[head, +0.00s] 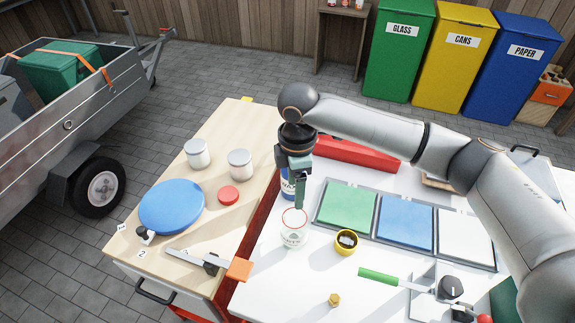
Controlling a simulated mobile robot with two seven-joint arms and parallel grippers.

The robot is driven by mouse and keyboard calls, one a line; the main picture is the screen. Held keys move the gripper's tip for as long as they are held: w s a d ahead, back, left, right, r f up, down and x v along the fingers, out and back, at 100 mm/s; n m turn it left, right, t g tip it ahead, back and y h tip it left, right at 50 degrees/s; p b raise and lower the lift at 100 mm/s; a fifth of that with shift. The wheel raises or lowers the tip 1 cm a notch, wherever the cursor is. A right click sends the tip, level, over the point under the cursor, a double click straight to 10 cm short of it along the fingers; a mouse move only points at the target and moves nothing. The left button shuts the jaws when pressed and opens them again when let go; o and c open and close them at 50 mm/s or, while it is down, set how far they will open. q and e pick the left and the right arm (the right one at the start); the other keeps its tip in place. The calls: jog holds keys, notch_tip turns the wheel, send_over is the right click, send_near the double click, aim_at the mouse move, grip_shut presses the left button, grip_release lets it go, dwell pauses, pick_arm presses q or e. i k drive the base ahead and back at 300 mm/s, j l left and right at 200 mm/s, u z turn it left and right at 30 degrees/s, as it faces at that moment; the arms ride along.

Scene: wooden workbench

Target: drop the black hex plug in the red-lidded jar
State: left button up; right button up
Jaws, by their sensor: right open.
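My right gripper (300,196) points down from above, its greenish-grey fingers just over the mouth of a clear-white jar with a red rim (294,229). It is open. From this angle I cannot tell whether the fingertips are above the rim or slightly inside it. A red round lid (229,195) lies on the wooden bench top to the left. I cannot make out the black hex plug for certain; the jar's inside is too small to read. My left gripper is out of view.
A yellow round container (345,242) with dark and pale contents stands right of the jar. A brass hex piece (334,300) lies in front. Green, blue and white panels (406,223) lie behind right. Two white-lidded tins (240,164) and a blue disc (172,206) are left.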

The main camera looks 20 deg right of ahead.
aim_at(334, 300)
jog(key=k, duration=1)
